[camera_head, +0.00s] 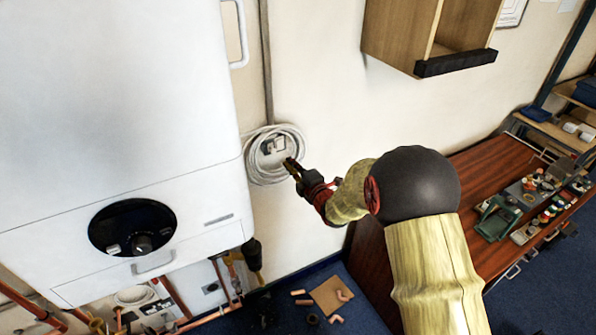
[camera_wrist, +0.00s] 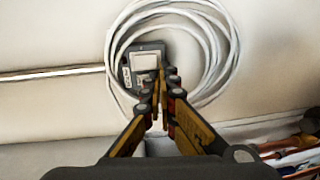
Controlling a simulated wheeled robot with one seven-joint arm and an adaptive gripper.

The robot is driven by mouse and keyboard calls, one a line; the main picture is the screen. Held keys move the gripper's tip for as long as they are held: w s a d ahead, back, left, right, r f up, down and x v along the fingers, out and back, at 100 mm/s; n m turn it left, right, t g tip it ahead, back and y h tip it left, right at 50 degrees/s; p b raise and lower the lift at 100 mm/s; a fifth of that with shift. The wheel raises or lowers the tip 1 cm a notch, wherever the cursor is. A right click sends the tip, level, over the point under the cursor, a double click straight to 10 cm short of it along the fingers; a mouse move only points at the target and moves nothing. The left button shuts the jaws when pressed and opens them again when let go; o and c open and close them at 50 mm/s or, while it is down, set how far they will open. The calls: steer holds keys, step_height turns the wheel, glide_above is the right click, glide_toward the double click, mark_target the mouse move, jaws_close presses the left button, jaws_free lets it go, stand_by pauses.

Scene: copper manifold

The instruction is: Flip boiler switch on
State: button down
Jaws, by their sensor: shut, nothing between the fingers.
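The boiler switch (camera_head: 271,147) is a small grey wall box with a white rocker, framed by a coil of white cable (camera_head: 249,165). In the wrist view the switch (camera_wrist: 143,63) is just beyond my fingertips, its right part covered by them. My gripper (camera_head: 289,162) is shut and empty, at the right side of the coil in the head view. It also shows in the wrist view (camera_wrist: 163,84), pointing at the box's right side. I cannot tell whether the fingertips touch the box or which way the rocker is set.
The white boiler (camera_head: 120,90) with a black dial panel (camera_head: 132,228) is on the left. Copper pipes (camera_head: 206,316) run below it. A wooden wall cabinet (camera_head: 400,32) hangs at upper right. A wooden bench (camera_head: 480,175) with tools and parts stands at right.

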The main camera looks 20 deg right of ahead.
mark_target(279, 151)
steer(key=x, duration=0.6)
stand_by(0.3)
steer(key=b, duration=0.4)
steer(key=shift+w+f+t+b, duration=0.35)
steer(key=shift+w+f+t, duration=0.05)
steer(key=shift+r, duration=0.35)
steer(key=shift+f, duration=0.1)
